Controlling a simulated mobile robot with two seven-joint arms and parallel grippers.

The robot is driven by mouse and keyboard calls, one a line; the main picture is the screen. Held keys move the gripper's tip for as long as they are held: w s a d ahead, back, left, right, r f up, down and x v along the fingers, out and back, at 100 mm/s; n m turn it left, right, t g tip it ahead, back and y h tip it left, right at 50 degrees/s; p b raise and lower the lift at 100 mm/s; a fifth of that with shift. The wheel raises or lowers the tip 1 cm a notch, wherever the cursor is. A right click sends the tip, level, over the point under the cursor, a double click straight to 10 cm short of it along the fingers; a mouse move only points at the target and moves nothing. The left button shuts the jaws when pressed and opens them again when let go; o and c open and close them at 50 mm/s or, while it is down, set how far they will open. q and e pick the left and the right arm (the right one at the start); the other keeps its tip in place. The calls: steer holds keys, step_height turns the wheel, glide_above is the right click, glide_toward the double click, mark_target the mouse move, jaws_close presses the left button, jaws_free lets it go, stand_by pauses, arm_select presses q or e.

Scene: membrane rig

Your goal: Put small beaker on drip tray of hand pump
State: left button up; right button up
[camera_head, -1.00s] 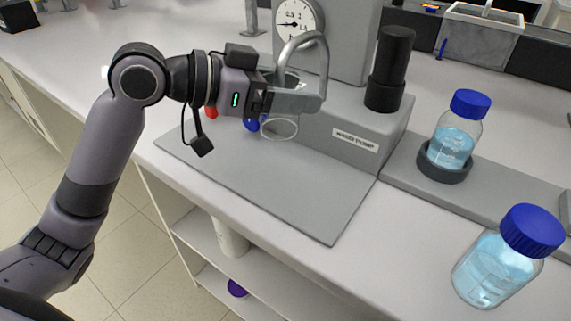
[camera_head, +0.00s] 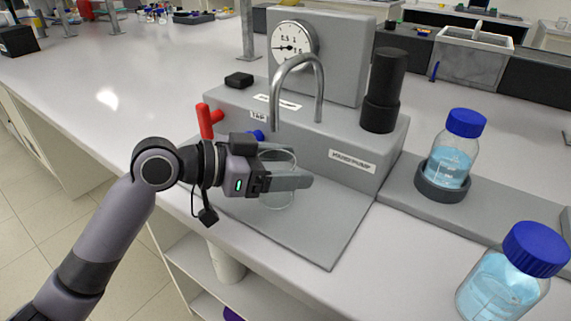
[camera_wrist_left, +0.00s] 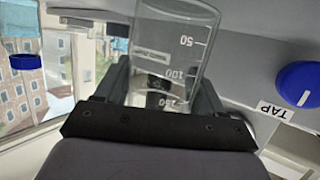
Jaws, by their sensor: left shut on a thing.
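My left gripper (camera_head: 288,181) is shut on the small beaker (camera_head: 282,196), a clear glass with white marks. The wrist view shows the beaker (camera_wrist_left: 176,55) between the fingers, with its 50 and 100 marks readable. In the head view the fingers hide part of the glass. The beaker is over the drip tray (camera_head: 325,225), a flat grey plate in front of the hand pump (camera_head: 335,135). I cannot tell whether its base touches the tray. The curved metal spout (camera_head: 319,85) is behind and above it. My right gripper is not in view.
A blue-capped bottle (camera_head: 449,158) stands in a dark ring holder at right, another (camera_head: 500,285) at the front right. The tray's front right part is bare.

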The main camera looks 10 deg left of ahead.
arm_select(q)
steer(key=o, duration=1.2)
steer(key=shift+f, duration=0.1)
steer(key=shift+c, duration=0.2)
steer(key=shift+r, duration=0.2)
steer(key=shift+s+a, duration=0.1)
steer(key=shift+a, duration=0.2)
steer(key=v, duration=1)
steer(key=shift+b, duration=0.4)
steer(key=shift+s+a+r, duration=0.3)
steer(key=shift+s+a, duration=0.15)
